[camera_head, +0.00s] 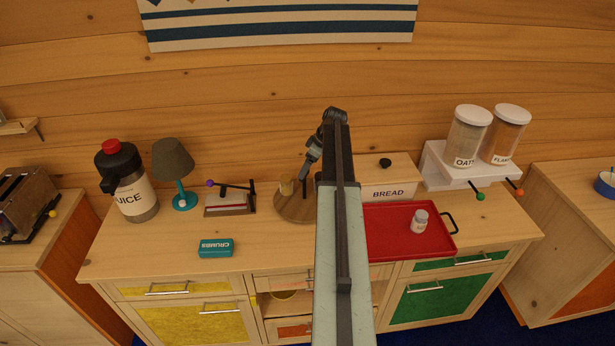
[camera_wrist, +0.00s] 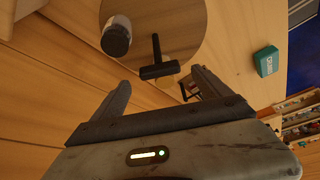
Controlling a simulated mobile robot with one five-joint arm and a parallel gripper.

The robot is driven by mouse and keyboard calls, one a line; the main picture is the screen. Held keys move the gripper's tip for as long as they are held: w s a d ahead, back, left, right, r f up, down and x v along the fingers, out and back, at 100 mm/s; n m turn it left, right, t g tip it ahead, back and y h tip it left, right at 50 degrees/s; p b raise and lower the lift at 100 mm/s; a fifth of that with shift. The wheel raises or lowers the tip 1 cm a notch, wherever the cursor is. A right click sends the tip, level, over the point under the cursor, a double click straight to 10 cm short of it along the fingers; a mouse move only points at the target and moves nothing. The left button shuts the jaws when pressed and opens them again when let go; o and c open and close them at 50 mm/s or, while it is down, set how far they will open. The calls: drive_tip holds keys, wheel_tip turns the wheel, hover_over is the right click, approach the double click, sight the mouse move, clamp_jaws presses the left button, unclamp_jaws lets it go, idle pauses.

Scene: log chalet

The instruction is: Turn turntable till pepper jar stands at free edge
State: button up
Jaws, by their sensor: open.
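The turntable (camera_head: 290,212) is a round wooden disc on the counter, partly hidden behind my arm; it also shows in the wrist view (camera_wrist: 185,25). A jar (camera_wrist: 116,36) with a dark lid and a pale body stands on it near the edge, at left in the wrist view; in the head view the jar (camera_head: 287,187) is small and its label cannot be read. A black T-shaped handle (camera_wrist: 158,70) is at the disc's near rim in the wrist view. My gripper (camera_wrist: 160,78) is open and empty, its fingers apart on either side of the handle's line. In the head view my gripper (camera_head: 306,170) is above the disc.
A red tray (camera_head: 385,245) with a small white-lidded jar (camera_head: 420,221) is right of my arm, before a BREAD box (camera_head: 390,191). A teal CRUMBS tin (camera_head: 216,248), a lever holder (camera_head: 230,203), a lamp (camera_head: 174,160) and a JUICE jug (camera_head: 135,190) stand left. The front counter is mostly clear.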

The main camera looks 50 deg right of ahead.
drive_tip(key=b+x, duration=0.1)
drive_tip(key=x, duration=0.2)
drive_tip(key=shift+f+b, duration=0.2)
drive_tip(key=shift+b, duration=0.2)
drive_tip(key=shift+r, duration=0.1)
drive_tip(key=c, duration=1.9)
drive_tip(key=shift+d, duration=0.45)
clamp_jaws()
drive_tip(key=shift+a+r, duration=0.1)
drive_tip(key=shift+a, duration=0.2)
drive_tip(key=shift+s, duration=0.1)
